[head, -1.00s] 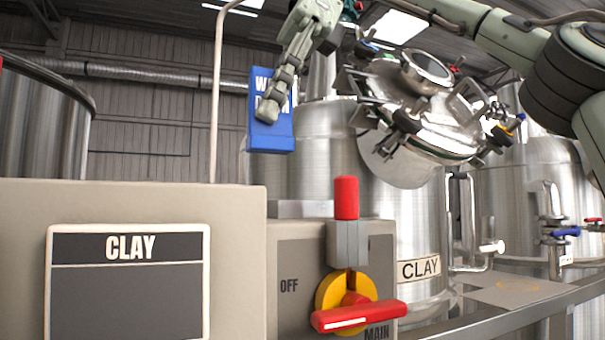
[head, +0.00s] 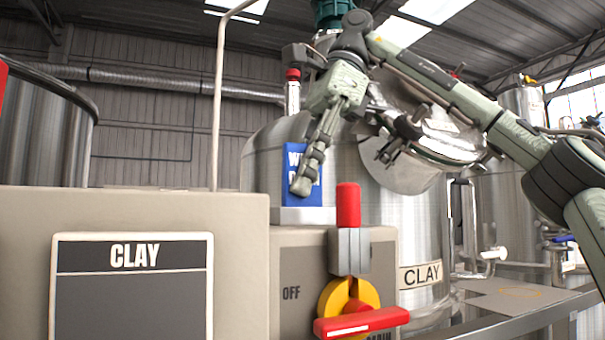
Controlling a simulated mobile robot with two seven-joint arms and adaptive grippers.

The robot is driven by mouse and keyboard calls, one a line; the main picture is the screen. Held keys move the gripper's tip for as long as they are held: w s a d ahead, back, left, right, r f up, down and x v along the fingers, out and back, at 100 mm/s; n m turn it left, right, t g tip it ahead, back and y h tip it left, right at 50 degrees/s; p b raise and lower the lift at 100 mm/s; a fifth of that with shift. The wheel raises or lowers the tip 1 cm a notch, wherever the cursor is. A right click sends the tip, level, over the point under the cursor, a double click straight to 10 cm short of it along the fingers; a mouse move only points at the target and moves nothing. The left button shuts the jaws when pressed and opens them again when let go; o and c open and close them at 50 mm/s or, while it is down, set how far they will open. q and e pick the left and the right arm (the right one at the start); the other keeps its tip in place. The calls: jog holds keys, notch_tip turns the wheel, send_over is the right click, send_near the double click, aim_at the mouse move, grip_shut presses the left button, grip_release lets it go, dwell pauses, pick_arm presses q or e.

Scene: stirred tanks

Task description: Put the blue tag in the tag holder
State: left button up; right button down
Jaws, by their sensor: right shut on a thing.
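The blue tag (head: 289,192) with white lettering stands upright, partly covered by my right gripper's fingers. My right gripper (head: 303,185) is shut on the tag from above and to the right. The tag's lower edge meets the top of a low grey metal block (head: 303,216), which looks like the tag holder, on top of the switch box. I cannot tell whether the tag is inside a slot or only above or behind the block. My left gripper is not in view.
The switch box (head: 290,262) carries a red-and-yellow rotary switch (head: 350,305) and a red-topped grey part (head: 348,220) just right of the tag. A beige cabinet (head: 235,230) with a CLAY panel (head: 134,290) stands at left. A steel tank (head: 265,160) stands behind.

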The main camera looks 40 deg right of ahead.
jog(key=shift+f, duration=0.15)
jog(key=c, duration=1.5)
grip_release()
jog(key=shift+c, duration=0.2)
